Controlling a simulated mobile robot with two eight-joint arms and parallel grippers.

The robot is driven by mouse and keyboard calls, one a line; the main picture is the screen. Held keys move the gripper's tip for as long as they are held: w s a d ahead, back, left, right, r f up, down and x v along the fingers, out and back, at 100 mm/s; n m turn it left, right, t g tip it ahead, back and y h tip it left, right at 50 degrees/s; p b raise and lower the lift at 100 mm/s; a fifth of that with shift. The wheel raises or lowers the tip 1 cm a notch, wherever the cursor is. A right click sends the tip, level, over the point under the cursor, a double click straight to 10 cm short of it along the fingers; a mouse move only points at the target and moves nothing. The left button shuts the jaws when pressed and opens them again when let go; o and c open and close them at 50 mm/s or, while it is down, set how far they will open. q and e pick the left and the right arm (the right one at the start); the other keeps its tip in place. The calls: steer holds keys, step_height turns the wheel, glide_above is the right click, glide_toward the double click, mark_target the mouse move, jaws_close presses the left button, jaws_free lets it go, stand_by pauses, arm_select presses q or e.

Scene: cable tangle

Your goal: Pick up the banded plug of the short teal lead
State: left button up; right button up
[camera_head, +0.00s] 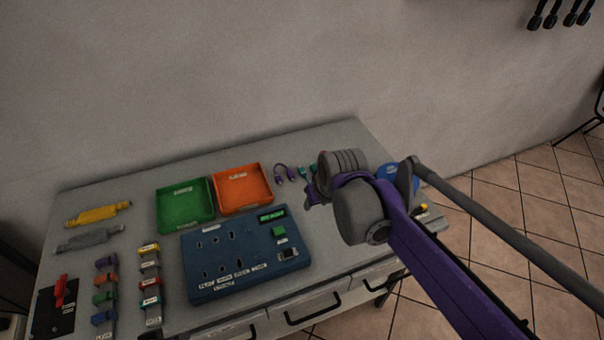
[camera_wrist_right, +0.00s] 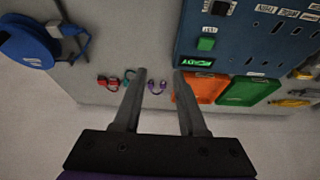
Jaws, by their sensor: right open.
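The short teal lead (camera_head: 304,172) lies near the back right of the table in the head view, partly hidden by my right arm. In the right wrist view a teal part (camera_wrist_right: 129,75) shows just left of the left finger, with small dark and red plug ends (camera_wrist_right: 108,81) beside it. The band on a plug is too small to tell. My right gripper (camera_wrist_right: 160,76) is open and empty, above the table. A purple lead (camera_wrist_right: 157,87) shows between its fingers, farther off. In the head view my right gripper (camera_head: 312,191) is mostly hidden behind its wrist.
A green tray (camera_head: 186,222) and an orange tray (camera_head: 243,207) stand left of the leads. A blue socket panel (camera_head: 215,285) lies in front of them. A blue round object (camera_wrist_right: 30,45) is at the right end of the table, upper left in the wrist view.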

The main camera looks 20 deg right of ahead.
steer(key=w+d+f, duration=0.2)
steer(key=w+d, duration=0.1)
steer(key=w, duration=1)
steer(key=b, duration=0.1)
glide_toward(304, 173)
steer(key=shift+w+d+f+g, duration=0.15)
steer(key=shift+w+f+g, duration=0.15)
steer(key=shift+w+f, duration=0.75)
steer(key=x, duration=0.5)
steer(key=shift+s+a+f, duration=0.15)
steer(key=shift+a+f, duration=0.05)
steer(key=shift+f, duration=0.1)
jaws_close()
